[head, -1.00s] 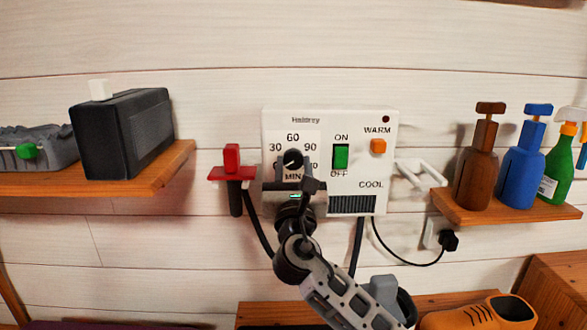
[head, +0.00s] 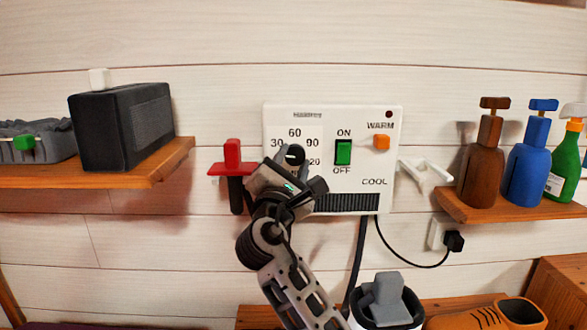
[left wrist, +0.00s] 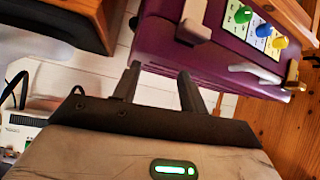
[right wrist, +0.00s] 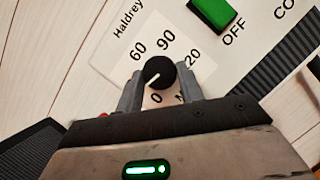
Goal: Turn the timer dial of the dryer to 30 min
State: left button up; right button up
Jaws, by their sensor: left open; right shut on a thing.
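The white dryer (head: 360,160) is on the wall. Its black timer dial (head: 293,154) has 60 and 90 above it and 30 at upper left. My right gripper (right wrist: 159,85) is shut on the dial, one finger on each side, tilted relative to the panel. In the right wrist view, the dial's (right wrist: 158,72) white mark points lower left, between the 0 and the place of the 30, which the left finger hides. My left gripper (left wrist: 157,88) is open and empty in the left wrist view, near a purple box; it is not discernible in the head view.
The green ON/OFF switch (head: 343,152) and orange WARM/COOL switch (head: 381,142) sit right of the dial. A red-topped holder (head: 232,157) is close on the left. Shelves flank the dryer, with a black box (head: 122,128) left and a brown bottle (head: 482,165) right.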

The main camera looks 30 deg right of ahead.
jog(key=shift+a+m+g+h, duration=0.1)
jog(key=shift+m+g+h, duration=0.3)
jog(key=shift+m, duration=0.7)
jog(key=shift+r+m+g, duration=0.1)
jog(key=shift+m+g, duration=0.6)
jog(key=shift+m, duration=0.7)
jog(key=o, duration=1)
jog(key=shift+a, duration=0.1)
